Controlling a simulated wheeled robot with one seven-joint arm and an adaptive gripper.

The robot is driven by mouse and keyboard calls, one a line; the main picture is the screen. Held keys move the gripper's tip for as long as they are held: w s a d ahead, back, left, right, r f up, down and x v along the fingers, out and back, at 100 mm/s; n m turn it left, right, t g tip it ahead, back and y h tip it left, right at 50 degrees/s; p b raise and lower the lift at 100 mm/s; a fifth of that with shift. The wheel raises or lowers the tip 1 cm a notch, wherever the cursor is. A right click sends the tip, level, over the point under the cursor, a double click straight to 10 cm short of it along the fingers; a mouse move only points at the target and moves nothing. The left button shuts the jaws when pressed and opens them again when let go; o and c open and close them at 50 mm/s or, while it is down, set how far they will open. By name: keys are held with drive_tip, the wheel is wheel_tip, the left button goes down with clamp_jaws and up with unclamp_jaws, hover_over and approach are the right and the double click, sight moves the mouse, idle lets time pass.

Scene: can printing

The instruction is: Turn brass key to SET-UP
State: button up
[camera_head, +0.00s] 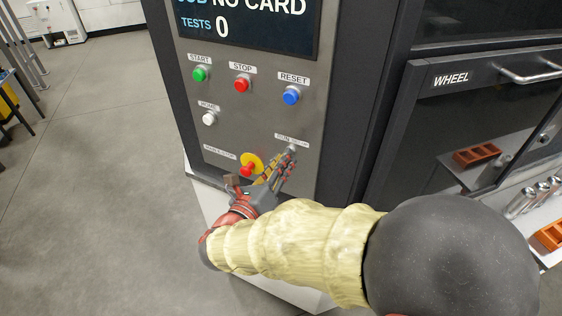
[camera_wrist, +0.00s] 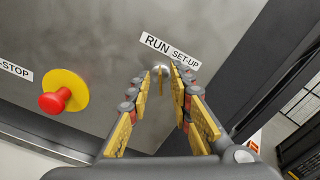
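The key switch shows in the wrist view as a small round silvery lock with a narrow brass key (camera_wrist: 160,80) standing in it. The RUN / SET-UP label (camera_wrist: 171,49) is just above it, tilted in this view. My gripper (camera_wrist: 161,82) has its fingertips on both sides of the key, with visible gaps; it looks open around the key, and contact cannot be made out. The key points roughly straight up and down in the wrist view. In the head view my gripper (camera_head: 285,160) reaches the lower right of the panel and largely hides the key.
A red emergency stop on a yellow disc (camera_wrist: 64,91) sits left of my gripper. Green start (camera_head: 200,74), red stop (camera_head: 241,85), blue reset (camera_head: 291,95) and white (camera_head: 209,118) buttons are above. A WHEEL door (camera_head: 470,110) and orange trays (camera_head: 476,155) are at the right.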

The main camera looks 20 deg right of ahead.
drive_tip(key=shift+c, duration=1.3)
clamp_jaws()
